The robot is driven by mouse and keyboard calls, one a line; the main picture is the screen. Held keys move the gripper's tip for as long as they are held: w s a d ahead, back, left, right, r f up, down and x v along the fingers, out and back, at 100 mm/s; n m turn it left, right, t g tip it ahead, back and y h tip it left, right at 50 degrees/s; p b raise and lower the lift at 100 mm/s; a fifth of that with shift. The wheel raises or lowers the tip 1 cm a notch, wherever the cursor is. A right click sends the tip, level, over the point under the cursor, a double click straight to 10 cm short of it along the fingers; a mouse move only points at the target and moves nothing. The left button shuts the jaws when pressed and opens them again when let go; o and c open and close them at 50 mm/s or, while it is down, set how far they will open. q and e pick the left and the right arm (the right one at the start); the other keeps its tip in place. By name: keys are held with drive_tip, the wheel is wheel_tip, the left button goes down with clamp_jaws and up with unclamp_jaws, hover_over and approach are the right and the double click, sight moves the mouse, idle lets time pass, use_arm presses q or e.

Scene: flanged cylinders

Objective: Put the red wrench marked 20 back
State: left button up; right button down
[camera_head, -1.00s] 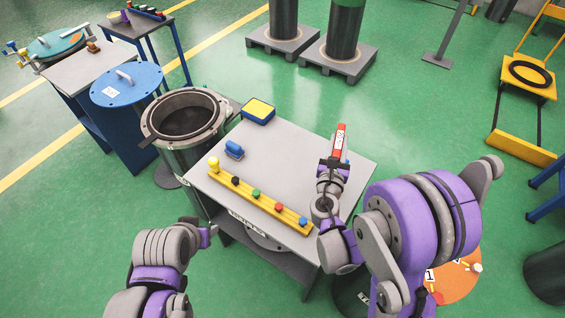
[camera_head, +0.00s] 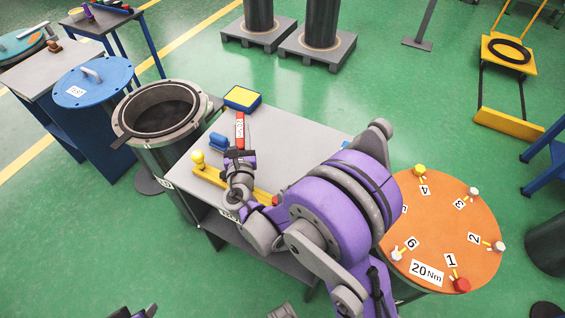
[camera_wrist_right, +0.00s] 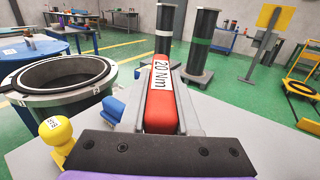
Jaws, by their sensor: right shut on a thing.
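My right gripper (camera_head: 240,152) is shut on the red wrench (camera_head: 240,128) and holds it over the far left part of the grey table (camera_head: 295,135). In the right wrist view the wrench (camera_wrist_right: 161,104) lies between the two grey fingers, with a white "20 Nm" label facing up. A yellow rack (camera_head: 211,174) lies on the table, mostly hidden behind my right arm.
A blue block (camera_head: 218,141) and a yellow-topped blue box (camera_head: 242,98) stand on the table near the wrench. An open flanged cylinder (camera_head: 160,112) adjoins the table on the left. A numbered orange disc (camera_head: 440,225) marked 20 Nm is at the right.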

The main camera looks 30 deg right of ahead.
use_arm(q)
wheel_tip(320, 180, down, 5)
drive_tip(key=b, duration=0.3)
use_arm(e)
drive_tip(key=s+d+r+m+g+h, duration=0.1)
drive_tip(key=s+d+m+g+h, duration=0.2)
drive_tip(key=d, duration=0.4)
drive_tip(key=s+d+r+m+g+h, duration=0.2)
drive_tip(key=s+d+m+g+h, duration=0.1)
drive_tip(key=d, duration=0.4)
drive_tip(key=shift+s+r+m+g+h, duration=0.2)
drive_tip(key=shift+m+g+h, duration=0.1)
drive_tip(key=shift+g+h, duration=0.4)
drive_tip(key=shift+f, duration=0.1)
use_arm(q)
wheel_tip(320, 180, down, 2)
drive_tip(key=shift+s+f+b, duration=0.1)
drive_tip(key=shift+f+b, duration=0.05)
drive_tip(key=shift+b, duration=1.1)
use_arm(e)
wheel_tip(320, 180, down, 10)
drive_tip(key=shift+r, duration=0.2)
use_arm(q)
drive_tip(key=shift+f, duration=0.1)
use_arm(e)
drive_tip(key=shift+f, duration=0.1)
